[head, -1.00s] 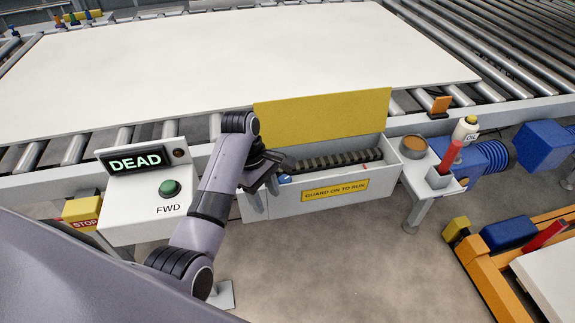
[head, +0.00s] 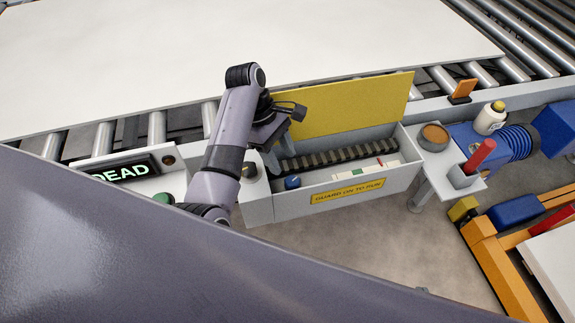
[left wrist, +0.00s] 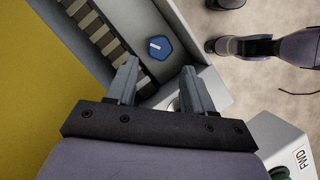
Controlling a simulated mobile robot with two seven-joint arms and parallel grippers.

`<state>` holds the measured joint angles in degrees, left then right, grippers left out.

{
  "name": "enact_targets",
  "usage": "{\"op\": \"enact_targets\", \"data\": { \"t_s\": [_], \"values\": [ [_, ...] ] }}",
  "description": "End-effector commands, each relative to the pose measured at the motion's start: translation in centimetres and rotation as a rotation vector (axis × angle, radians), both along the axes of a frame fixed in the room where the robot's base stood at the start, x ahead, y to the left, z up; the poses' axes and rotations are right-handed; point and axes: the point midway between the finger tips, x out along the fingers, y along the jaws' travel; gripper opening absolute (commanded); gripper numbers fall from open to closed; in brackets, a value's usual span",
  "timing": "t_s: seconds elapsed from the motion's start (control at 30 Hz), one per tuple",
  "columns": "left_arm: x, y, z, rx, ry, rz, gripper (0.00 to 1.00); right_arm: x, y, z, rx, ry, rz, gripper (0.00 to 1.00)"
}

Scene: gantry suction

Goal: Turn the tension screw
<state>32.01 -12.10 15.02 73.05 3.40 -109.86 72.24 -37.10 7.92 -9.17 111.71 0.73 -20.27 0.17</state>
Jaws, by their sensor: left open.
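The tension screw appears to be the blue hexagonal knob (head: 292,182) at the left end of the open box (head: 345,205). It shows from above in the left wrist view (left wrist: 159,47), with a pale mark on its face. My left gripper (head: 271,160) is over the left end of the box, behind and above the knob. In the left wrist view my left gripper (left wrist: 160,78) has its fingers apart and empty, with the knob just beyond the fingertips. A ribbed dark belt (head: 338,155) runs along the box. My right gripper is not seen.
The yellow guard lid (head: 350,105) stands open behind the box.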

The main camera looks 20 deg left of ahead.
Motion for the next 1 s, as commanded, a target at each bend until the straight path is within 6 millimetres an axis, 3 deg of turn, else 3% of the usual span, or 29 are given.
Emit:
{"op": "enact_targets", "data": {
  "t_s": [0.5,0.9,0.97,1.0],
  "values": [
    [-0.6,-2.4,-5.7,-0.002,0.003,-0.001,0.52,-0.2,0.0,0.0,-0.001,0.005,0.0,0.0],
    [-0.6,-2.7,-6.6,-0.001,0.0,-0.001,0.52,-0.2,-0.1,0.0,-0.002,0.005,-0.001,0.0],
    [-0.6,-2.7,-6.6,-0.001,0.0,-0.001,0.36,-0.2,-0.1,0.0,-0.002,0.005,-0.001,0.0],
    [-0.6,-2.7,-6.6,-0.001,0.0,0.0,0.23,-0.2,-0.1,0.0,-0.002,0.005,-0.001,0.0]
  ]
}}
